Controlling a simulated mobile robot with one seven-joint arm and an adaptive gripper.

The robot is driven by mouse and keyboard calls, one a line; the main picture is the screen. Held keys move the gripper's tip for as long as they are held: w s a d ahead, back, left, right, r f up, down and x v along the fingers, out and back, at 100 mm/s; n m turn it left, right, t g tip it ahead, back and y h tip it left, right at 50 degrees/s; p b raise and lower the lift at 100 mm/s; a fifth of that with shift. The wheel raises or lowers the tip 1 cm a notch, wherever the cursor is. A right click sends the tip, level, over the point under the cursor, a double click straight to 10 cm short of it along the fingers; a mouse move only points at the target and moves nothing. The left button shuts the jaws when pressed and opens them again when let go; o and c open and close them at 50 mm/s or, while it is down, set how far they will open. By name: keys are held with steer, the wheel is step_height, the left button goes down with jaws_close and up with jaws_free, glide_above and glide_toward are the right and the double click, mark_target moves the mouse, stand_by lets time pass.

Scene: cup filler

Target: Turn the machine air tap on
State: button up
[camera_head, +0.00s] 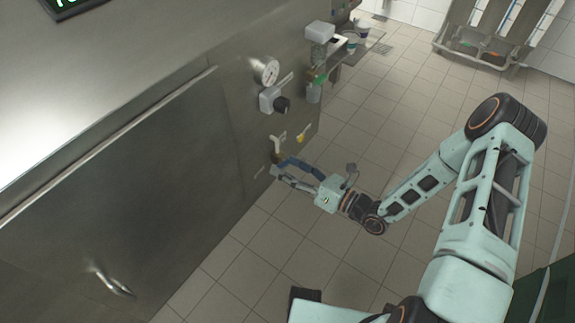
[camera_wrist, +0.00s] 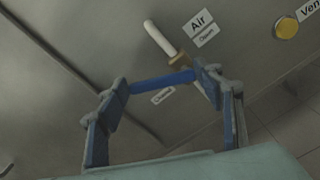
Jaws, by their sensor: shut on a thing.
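The air tap has a brass body (camera_wrist: 181,61) below a white pipe (camera_wrist: 160,38) on the steel machine front. Its blue lever (camera_wrist: 162,81) points left in the wrist view, just above the small "Closed" label (camera_wrist: 163,96). The "Air" and "Open" labels (camera_wrist: 202,28) are to the upper right of the tap. My gripper (camera_wrist: 160,92) has its blue-padded fingers at the two ends of the lever and is shut on it. In the head view, my gripper (camera_head: 279,168) is at the machine's lower right; its fingers partly hide the lever.
A yellow knob (camera_wrist: 287,28) is right of the air tap, near a partly cut-off "Ven" label (camera_wrist: 310,9).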

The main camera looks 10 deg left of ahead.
steer(key=w+m+p, duration=0.1)
steer(key=m, duration=0.3)
steer(key=w+d+m+p, duration=0.1)
steer(key=m, duration=0.3)
steer(key=w+r+m+p, duration=0.1)
steer(key=m+p, duration=0.1)
steer(key=m, duration=0.2)
steer(key=shift+d, duration=0.15)
steer(key=shift+m, duration=0.4)
steer(key=o, duration=1.7)
steer(key=shift+r, duration=0.1)
steer(key=v, duration=1.2)
